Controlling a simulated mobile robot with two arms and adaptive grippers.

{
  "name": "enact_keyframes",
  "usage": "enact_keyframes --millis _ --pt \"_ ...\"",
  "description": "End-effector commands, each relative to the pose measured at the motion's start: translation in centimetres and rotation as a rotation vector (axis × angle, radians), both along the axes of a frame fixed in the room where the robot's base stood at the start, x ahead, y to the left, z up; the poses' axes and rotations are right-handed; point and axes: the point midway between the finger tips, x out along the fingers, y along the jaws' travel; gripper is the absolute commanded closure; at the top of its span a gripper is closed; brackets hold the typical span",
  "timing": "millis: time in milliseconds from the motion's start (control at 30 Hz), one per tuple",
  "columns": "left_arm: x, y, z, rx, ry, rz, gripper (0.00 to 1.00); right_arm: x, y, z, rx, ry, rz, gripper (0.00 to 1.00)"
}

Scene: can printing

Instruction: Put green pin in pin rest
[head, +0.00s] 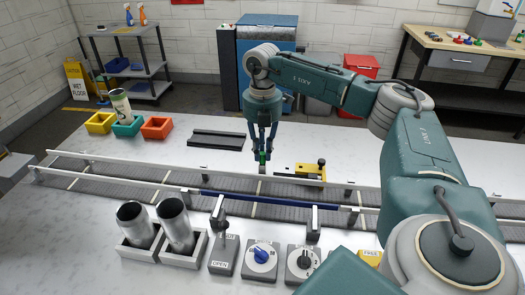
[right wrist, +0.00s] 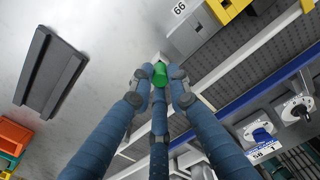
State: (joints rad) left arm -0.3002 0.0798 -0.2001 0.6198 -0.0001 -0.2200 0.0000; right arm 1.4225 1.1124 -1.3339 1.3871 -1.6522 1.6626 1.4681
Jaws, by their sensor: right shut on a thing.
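My right gripper (head: 262,150) points straight down over the far edge of the conveyor, shut on the green pin (head: 263,158). In the right wrist view the green pin (right wrist: 160,74) shows end-on between the fingertips. Below the green part a pale tip shows in the head view, close to the far rail; I cannot tell whether it touches. A long dark grey grooved block (head: 217,139), which looks like the pin rest, lies on the table to the left of the gripper and farther back. It also shows at the left of the right wrist view (right wrist: 48,72). My left gripper is out of view.
The conveyor (head: 110,187) with raised rails crosses the table. A yellow fixture (head: 310,171) stands just right of the gripper. Yellow, teal and orange bins (head: 157,128) sit back left. Two metal cans (head: 176,226) and control knobs (head: 261,257) stand in front. Table around the grooved block is clear.

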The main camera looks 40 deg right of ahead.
Motion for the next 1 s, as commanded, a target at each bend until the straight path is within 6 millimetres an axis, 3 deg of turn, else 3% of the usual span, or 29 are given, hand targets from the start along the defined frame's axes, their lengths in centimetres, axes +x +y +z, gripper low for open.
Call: enact_keyframes --millis 433,467,533,833,1000 --pt "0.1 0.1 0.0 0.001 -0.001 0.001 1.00 0.0 0.0 -1.0 0.000 0.000 0.000 1.00" --pt "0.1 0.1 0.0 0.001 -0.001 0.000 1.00 0.0 0.0 -1.0 -0.001 -0.001 0.000 0.80" --pt "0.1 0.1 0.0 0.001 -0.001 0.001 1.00 0.0 0.0 -1.0 -0.001 -0.001 0.000 0.66" --pt "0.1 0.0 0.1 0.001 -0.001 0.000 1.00 0.0 0.0 -0.8 -0.001 -0.001 0.000 0.65" --pt "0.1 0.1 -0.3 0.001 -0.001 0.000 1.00 0.1 0.0 0.6 0.001 -0.005 0.000 0.65"
